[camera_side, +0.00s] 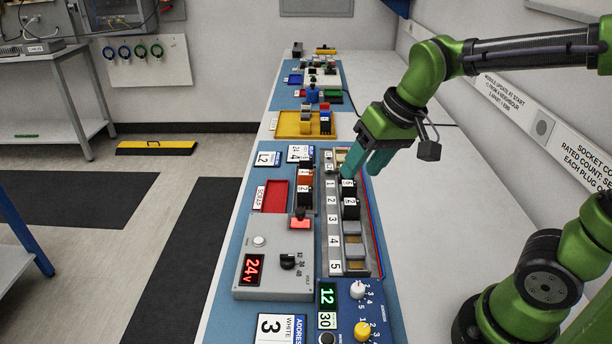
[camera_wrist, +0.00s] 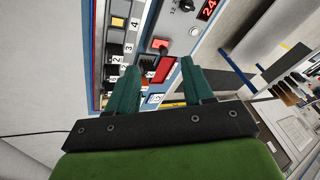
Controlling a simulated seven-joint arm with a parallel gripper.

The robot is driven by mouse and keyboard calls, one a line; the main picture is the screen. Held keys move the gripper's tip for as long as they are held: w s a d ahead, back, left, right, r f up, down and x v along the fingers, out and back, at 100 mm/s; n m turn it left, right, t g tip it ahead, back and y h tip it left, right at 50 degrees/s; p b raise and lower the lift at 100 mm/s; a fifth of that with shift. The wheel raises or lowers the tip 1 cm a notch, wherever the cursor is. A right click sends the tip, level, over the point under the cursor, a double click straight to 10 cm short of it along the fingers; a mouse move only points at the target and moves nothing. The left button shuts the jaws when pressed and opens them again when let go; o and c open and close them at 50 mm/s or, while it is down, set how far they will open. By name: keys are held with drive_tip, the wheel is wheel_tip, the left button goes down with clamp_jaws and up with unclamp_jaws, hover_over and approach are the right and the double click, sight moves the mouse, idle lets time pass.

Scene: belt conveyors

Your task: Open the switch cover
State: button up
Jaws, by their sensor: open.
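My gripper (camera_side: 360,172) has teal fingers and points down over the upper end of the numbered slot rack. Its fingers are apart with nothing seen between them; they also show in the wrist view (camera_wrist: 158,68). No part is labelled as a switch cover. A small red piece with a dark top (camera_side: 300,219) stands at the upper right corner of the grey 24V box (camera_side: 273,268), left of and nearer the camera than my gripper. In the wrist view the red piece (camera_wrist: 160,44) lies beyond the fingertips. I cannot tell whether it is a cover, or open or shut.
The slot rack (camera_side: 333,240) holds black blocks (camera_side: 350,205) close by the fingers. A red scrap tray (camera_side: 275,196) lies left of the rack. A blue panel with knobs (camera_side: 350,310) is at the front. A yellow tray (camera_side: 290,126) is farther back. The bench's right side is clear.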

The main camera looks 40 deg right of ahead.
sight(300, 210)
drive_tip(key=shift+w+a+f+n+g+h, duration=0.7)
drive_tip(key=shift+w+n+g, duration=1.1)
drive_tip(key=shift+w, duration=5.65)
drive_tip(key=shift+m+g, duration=0.3)
wheel_tip(300, 210, down, 16)
drive_tip(key=shift+f, duration=0.1)
clamp_jaws()
